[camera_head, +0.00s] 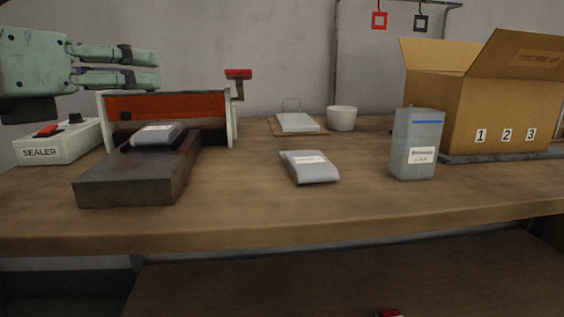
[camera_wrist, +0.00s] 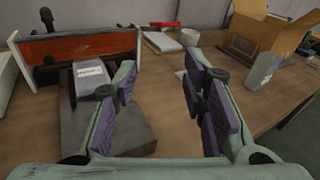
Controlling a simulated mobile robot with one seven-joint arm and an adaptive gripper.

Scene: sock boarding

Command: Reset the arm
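My gripper (camera_head: 118,68) is at the upper left of the head view, raised above the bench near the sealer. In the wrist view my gripper (camera_wrist: 161,103) has its two fingers well apart with nothing between the pads. A grey labelled packet (camera_head: 157,134) lies on a dark block in front of the orange-red sealer panel, and it also shows in the wrist view (camera_wrist: 91,77). My gripper is above and apart from it.
The sealer box (camera_head: 55,147) stands at left. A dark block (camera_head: 125,190) is at the front left. A second packet (camera_head: 310,167) lies mid-bench. A grey upright pack (camera_head: 416,145), an open carton (camera_head: 500,110), a white cup (camera_head: 341,118) and a clipboard (camera_head: 297,123) stand further right and back.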

